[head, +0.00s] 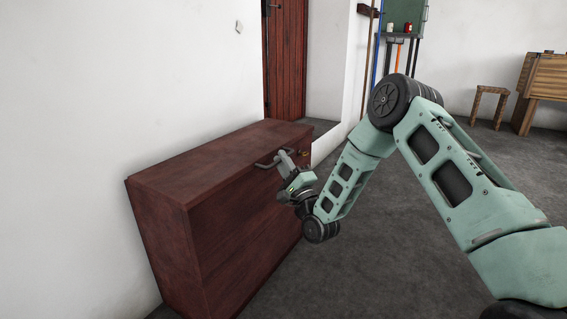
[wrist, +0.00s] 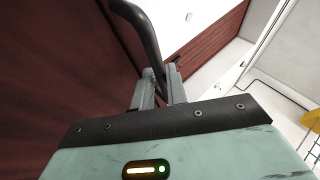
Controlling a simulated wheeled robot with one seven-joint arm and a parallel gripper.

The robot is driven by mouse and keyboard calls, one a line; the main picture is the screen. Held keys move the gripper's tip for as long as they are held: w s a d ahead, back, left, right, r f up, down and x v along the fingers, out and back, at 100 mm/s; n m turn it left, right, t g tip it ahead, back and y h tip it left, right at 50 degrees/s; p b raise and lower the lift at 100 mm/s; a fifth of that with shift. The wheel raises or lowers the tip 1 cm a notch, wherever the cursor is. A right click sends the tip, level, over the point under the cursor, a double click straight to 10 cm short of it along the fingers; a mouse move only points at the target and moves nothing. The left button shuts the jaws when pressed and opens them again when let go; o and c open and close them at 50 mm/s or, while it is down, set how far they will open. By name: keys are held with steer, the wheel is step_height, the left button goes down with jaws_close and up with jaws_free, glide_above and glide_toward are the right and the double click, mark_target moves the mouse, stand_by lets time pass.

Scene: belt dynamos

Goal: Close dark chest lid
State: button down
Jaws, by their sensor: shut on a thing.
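The dark reddish-brown wooden chest (head: 225,225) stands against the white wall in the head view. Its lid (head: 205,155) lies level across the top, and I see no clear gap beneath it. A grey curved handle (head: 265,165) sits at the upper front edge; it also shows in the wrist view (wrist: 138,22). My gripper (head: 284,158) is at the handle's right end. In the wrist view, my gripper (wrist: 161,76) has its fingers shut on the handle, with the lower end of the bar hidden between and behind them.
A small brass-coloured fitting (head: 303,153) is on the chest front, right of my gripper. A red-brown door (head: 286,60) stands behind the chest. A wooden stool (head: 490,104) and a workbench (head: 545,85) are at the far right. The grey floor (head: 380,240) is clear.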

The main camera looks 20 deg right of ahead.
steer(key=shift+s+a+f+g, duration=0.1)
steer(key=shift+a+f+g, duration=0.15)
steer(key=shift+f, duration=0.35)
steer(key=shift+s+a+f+g, duration=0.1)
steer(key=shift+a+f+g, duration=0.1)
steer(key=shift+f, duration=0.35)
steer(key=c, duration=1.5)
jaws_free()
steer(key=shift+w+f, duration=0.1)
steer(key=shift+f, duration=0.05)
steer(key=shift+d, duration=0.1)
steer(key=p+v, duration=0.4)
steer(key=v, duration=1.3)
steer(key=shift+w+t, duration=0.1)
steer(key=shift+t, duration=0.15)
